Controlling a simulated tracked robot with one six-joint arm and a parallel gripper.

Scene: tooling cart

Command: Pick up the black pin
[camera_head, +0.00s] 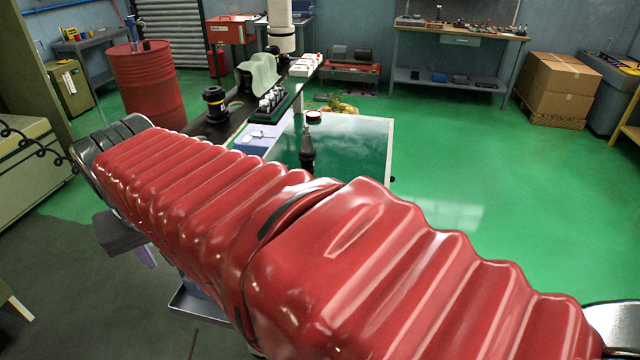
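A black upright pin-like piece (307,152) with a narrow top stands at the near left part of a glossy green panel with a pale rim (391,150). Its lower end is close to the edge of my red sleeved arm. I cannot tell for sure which of the two is the black pin. My red ribbed arm crosses the foreground and hides what lies below it. I cannot make out my gripper's fingers anywhere.
The dark cart top also holds a rack of small bottles (270,102), a pale green cloth (259,75) and white boxes (305,65). A red barrel (147,85) stands to the left. Cardboard boxes (557,88) are at the back right. The green floor on the right is clear.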

